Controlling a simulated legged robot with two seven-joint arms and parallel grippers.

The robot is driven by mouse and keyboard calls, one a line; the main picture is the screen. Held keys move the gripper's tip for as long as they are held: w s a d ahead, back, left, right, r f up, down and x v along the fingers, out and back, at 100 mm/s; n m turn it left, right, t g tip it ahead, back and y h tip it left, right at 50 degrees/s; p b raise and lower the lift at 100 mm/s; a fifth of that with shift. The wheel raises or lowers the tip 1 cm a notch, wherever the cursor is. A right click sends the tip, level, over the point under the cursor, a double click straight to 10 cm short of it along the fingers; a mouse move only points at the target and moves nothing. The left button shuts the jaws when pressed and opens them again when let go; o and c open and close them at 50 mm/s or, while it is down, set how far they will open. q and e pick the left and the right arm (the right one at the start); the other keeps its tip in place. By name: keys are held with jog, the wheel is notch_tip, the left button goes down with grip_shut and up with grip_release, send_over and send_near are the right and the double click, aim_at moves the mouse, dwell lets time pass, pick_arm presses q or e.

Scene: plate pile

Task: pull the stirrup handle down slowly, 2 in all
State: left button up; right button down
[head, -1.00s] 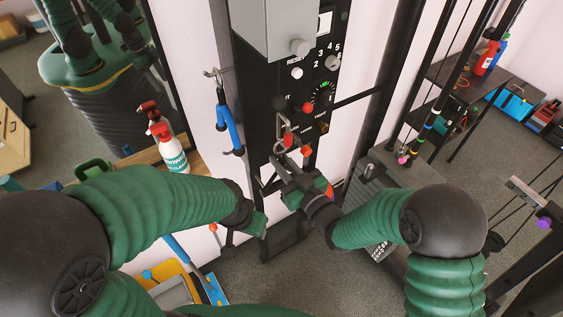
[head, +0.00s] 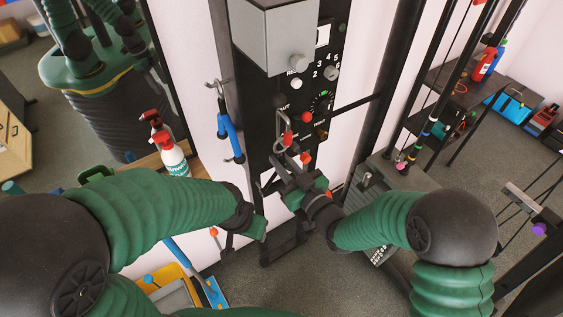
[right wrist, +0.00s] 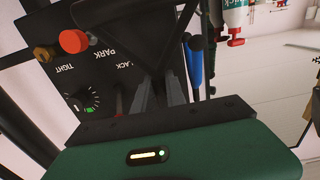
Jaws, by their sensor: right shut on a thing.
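The stirrup handle (right wrist: 145,25) is a dark triangular piece at the top middle of the right wrist view, in front of the black panel. My right gripper (head: 283,174) is shut on it just below a metal loop (head: 284,131); its fingers also show in the right wrist view (right wrist: 160,95). The gripper hides most of the handle in the head view. My left gripper (head: 258,230) is low and to the left of the right one, apart from the handle. Its fingertips are too dark and small to read.
The black control panel (head: 322,95) has a red knob, dials and a grey box (head: 270,40) above. A blue-handled tool (head: 229,135) hangs on the left. Spray bottles (head: 172,157) stand on a wooden shelf. A weight-stack frame (head: 368,180) stands close on the right.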

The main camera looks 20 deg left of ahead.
aim_at(283, 157)
jog(key=shift+r, duration=0.45)
jog(key=shift+r+p, duration=0.85)
jog(key=shift+r, duration=0.3)
jog(key=shift+r+p, duration=0.8)
jog(key=shift+r, duration=0.45)
jog(key=shift+f, duration=0.2)
jog(key=shift+f+b, duration=1.1)
jog(key=shift+b, duration=0.1)
